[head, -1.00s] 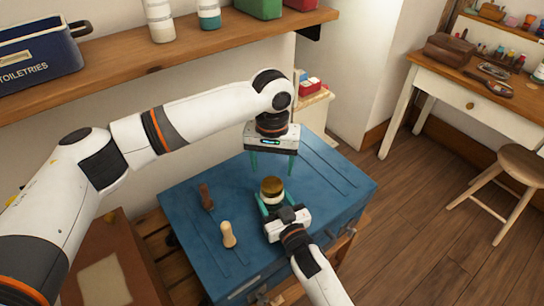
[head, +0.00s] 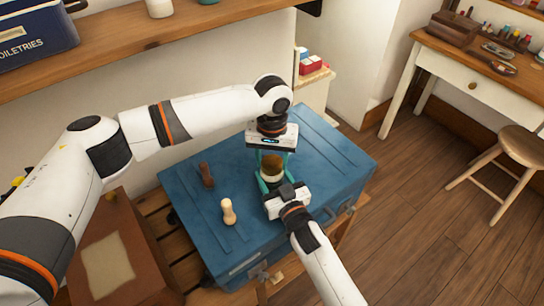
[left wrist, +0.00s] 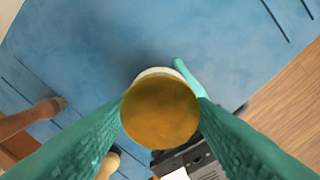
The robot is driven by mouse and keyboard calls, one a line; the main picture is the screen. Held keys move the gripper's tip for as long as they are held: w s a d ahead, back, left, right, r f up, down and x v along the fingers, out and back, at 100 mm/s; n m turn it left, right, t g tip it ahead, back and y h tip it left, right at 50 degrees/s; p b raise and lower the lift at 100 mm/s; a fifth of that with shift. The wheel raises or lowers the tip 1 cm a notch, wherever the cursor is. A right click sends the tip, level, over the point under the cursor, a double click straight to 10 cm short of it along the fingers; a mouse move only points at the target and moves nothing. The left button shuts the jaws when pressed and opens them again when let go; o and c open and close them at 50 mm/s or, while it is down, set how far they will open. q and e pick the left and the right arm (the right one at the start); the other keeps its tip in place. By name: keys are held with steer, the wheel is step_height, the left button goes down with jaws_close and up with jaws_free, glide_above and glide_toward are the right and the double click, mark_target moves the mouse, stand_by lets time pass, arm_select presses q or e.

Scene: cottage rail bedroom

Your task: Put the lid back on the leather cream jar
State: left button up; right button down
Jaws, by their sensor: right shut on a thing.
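The leather cream jar (head: 271,176) stands upright on the blue trunk, pale-bodied, with a round golden-brown lid (head: 271,160) on its top. Whether the lid is seated fully cannot be told. My right gripper (head: 268,186) is shut on the jar's body from the front. My left gripper (head: 272,166) points straight down over the jar, its green fingers on either side of the lid. In the left wrist view the lid (left wrist: 160,112) fills the space between the open fingers, very close to both, with the pale jar rim (left wrist: 160,72) behind it.
The blue trunk (head: 320,150) also holds a wooden-handled tool (head: 228,211) and a dark brown one (head: 206,175), left of the jar. A shelf (head: 130,52) runs above along the wall. A desk (head: 450,75) and stool (head: 510,150) stand at right.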

arm_select(q)
steer(key=shift+c, duration=1)
steer(key=m, duration=0.6)
steer(key=shift+m, duration=0.4)
steer(key=m, duration=0.3)
steer(key=shift+m, duration=0.4)
steer(key=m, duration=0.4)
steer(key=o, duration=1.1)
steer(key=shift+o, duration=0.2)
step_height(320, 180, up, 12)
